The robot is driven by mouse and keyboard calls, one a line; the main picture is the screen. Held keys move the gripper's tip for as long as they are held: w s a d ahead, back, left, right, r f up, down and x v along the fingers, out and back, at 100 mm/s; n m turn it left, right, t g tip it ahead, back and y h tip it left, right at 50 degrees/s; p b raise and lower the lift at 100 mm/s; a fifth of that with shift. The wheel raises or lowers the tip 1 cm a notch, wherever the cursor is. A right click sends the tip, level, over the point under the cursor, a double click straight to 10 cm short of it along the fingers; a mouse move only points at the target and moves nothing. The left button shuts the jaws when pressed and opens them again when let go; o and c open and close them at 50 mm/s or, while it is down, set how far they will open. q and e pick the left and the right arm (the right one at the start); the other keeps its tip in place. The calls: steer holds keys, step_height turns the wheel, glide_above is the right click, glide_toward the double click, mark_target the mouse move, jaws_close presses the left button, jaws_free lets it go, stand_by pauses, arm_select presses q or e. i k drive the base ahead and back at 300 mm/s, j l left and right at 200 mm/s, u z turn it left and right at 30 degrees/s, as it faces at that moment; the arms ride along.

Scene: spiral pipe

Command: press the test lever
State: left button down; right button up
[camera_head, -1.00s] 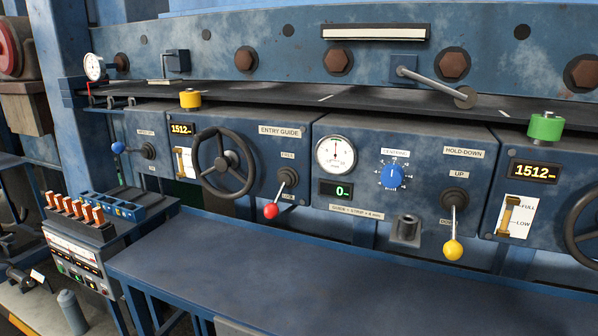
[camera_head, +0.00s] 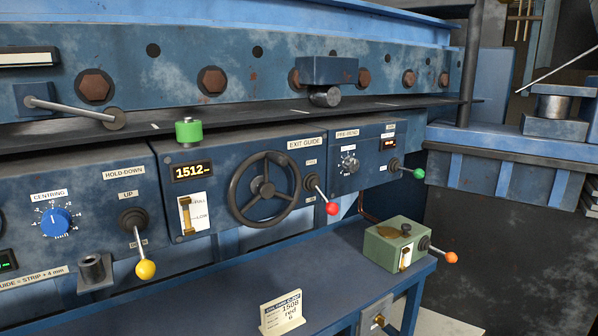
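No lever in view carries a label that I can read as "test". A small green box (camera_head: 402,246) stands on the right end of the blue bench. A lever with an orange knob (camera_head: 450,257) sticks out of its right side. On the panels behind are a yellow-knobbed lever (camera_head: 145,268) at HOLD-DOWN, a red-knobbed lever (camera_head: 332,207) at EXIT GUIDE and a green-knobbed lever (camera_head: 418,173) at PRE-BEND. Neither of my grippers is in view.
The blue bench (camera_head: 230,285) is mostly clear. A black handwheel (camera_head: 264,189), a 1512 display (camera_head: 193,171) and a blue dial (camera_head: 56,222) sit on the panels.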

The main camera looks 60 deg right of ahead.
mark_target(419, 173)
steer(key=z, duration=0.5)
steer(key=l+z, duration=0.1)
steer(key=z, duration=1.4)
steer(key=i+z, duration=0.1)
steer(key=z, duration=0.4)
steer(key=i+l+u, duration=0.2)
steer(key=i+l, duration=0.2)
steer(key=i+l+u, duration=0.2)
steer(key=i+l, duration=0.2)
steer(key=i+l+u, duration=0.2)
steer(key=i+l, duration=0.15)
steer(key=l, duration=0.25)
